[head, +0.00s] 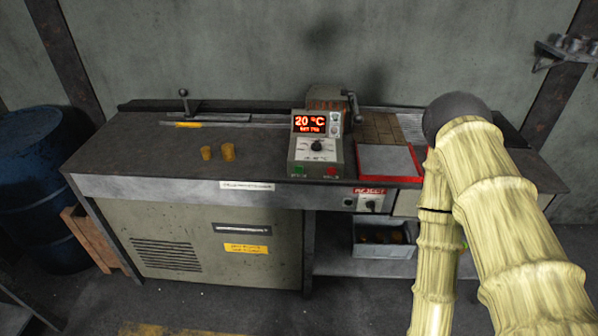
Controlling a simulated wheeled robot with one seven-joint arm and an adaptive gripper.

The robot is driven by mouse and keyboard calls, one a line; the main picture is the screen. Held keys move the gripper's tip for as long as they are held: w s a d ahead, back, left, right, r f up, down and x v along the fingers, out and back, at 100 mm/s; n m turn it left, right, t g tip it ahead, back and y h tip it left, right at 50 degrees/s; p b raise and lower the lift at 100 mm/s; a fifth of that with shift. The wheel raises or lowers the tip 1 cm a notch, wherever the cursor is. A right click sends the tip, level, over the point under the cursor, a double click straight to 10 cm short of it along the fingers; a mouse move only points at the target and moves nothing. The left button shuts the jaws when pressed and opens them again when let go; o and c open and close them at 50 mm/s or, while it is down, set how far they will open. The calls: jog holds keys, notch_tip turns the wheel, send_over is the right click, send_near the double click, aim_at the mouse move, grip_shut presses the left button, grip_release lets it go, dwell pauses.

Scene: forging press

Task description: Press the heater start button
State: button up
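The heater control box (317,158) stands on the bench near its front edge, at the middle of the head view. Its lit display (310,123) reads 20 °C, with a smaller line below. A round knob (317,146) sits under the display. On the lower front are a green button (298,170) at the left and a red button (332,172) at the right. Their labels are too small to read for sure, so I cannot confirm which is start. Nothing touches either button. My arm is at the right, apart from the box; my gripper is not visible.
A red-edged tray (388,159) lies right of the box, above a REJECT panel (370,199). Two brass-coloured billets (228,152) stand on the bench (130,150) at the left. A grey bin (384,250) is underneath. A blue drum (40,185) stands at the far left.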

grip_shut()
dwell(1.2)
